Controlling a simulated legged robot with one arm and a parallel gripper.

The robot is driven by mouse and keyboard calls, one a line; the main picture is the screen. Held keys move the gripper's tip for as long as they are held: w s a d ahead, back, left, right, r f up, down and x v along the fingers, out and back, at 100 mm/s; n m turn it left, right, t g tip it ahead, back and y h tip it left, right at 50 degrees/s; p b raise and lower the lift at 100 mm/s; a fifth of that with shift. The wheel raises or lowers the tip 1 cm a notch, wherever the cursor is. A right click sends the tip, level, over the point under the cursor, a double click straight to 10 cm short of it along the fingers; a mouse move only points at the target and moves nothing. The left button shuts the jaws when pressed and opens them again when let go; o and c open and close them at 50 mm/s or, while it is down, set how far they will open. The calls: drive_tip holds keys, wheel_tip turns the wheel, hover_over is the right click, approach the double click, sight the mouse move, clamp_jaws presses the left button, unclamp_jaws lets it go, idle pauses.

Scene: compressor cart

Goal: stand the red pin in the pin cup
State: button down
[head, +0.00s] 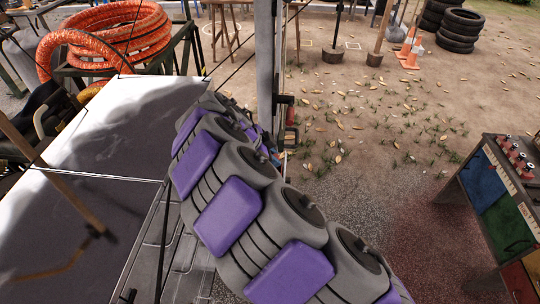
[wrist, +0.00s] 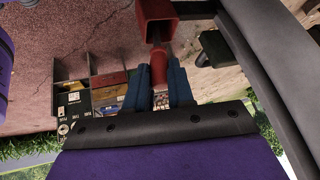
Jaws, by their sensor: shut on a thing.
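In the wrist view, my gripper (wrist: 159,72) has two blue fingers closed on the red pin (wrist: 158,66). The pin's free end points to the top of the picture. A red square-sided cup (wrist: 157,10), which looks like the pin cup, is at the top middle with its dark opening toward the pin. The pin's end meets or overlaps the opening's near edge in the picture; I cannot tell whether it is inside.
A dark curved bar (wrist: 265,75) runs along the right. In the head view, a coloured bench (head: 495,205) stands at right, and a pale cart top (head: 110,125) at left.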

drive_tip(key=shift+a, duration=0.15)
drive_tip(key=c, duration=0.9)
unclamp_jaws()
drive_tip(key=p+v, duration=0.3)
drive_tip(key=v, duration=1.4)
drive_tip(key=shift+a, duration=0.1)
